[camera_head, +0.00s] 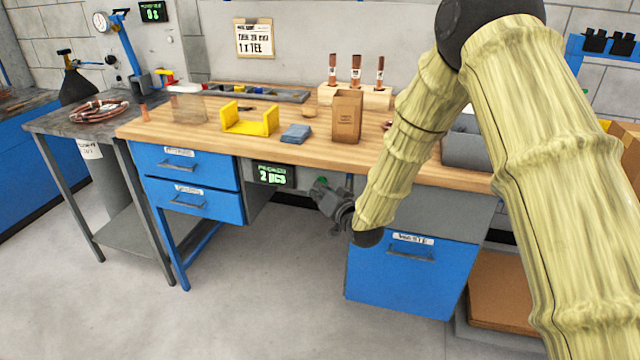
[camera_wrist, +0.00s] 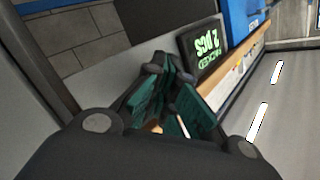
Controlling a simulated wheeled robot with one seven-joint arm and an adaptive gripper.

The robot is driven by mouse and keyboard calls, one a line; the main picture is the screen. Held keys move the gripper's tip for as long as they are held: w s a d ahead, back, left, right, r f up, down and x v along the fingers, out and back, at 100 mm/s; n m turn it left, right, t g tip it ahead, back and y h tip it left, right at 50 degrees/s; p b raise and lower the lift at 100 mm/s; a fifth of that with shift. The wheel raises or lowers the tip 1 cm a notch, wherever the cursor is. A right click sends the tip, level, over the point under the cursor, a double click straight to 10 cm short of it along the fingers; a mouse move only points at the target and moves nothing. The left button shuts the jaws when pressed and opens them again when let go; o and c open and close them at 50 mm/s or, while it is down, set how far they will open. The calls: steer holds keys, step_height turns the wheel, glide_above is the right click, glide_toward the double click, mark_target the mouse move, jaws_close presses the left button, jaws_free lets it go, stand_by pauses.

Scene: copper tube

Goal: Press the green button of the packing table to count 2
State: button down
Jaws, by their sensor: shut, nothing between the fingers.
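The packing table (camera_head: 290,148) has a wooden top and blue drawers. A small display (camera_head: 272,175) under its front edge reads "2 pcs" in green; the display also shows in the wrist view (camera_wrist: 206,48), tilted. The green button (camera_head: 322,181) shows as a small green spot on the grey panel right of the display, partly behind my gripper. My gripper (camera_head: 318,193) is shut and empty, close in front of that panel below the tabletop edge. I cannot tell whether it touches the button. In the wrist view the dark fingers (camera_wrist: 170,100) hide the button.
On the table stand a brown paper bag (camera_head: 347,117), a yellow holder (camera_head: 250,120), blue pads (camera_head: 296,133) and a wooden block with copper tubes (camera_head: 356,95). A blue cabinet (camera_head: 405,275) stands below right. The floor in front is clear.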

steer(key=shift+s, duration=0.1)
steer(key=shift+s+a, duration=0.25)
steer(key=shift+s, duration=0.5)
steer(key=s, duration=0.1)
steer(key=s+a, duration=0.1)
steer(key=s, duration=0.2)
steer(key=shift+s+a+p, duration=0.3)
steer(key=shift+s+p, duration=0.05)
steer(key=shift+s, duration=0.05)
stand_by(0.7)
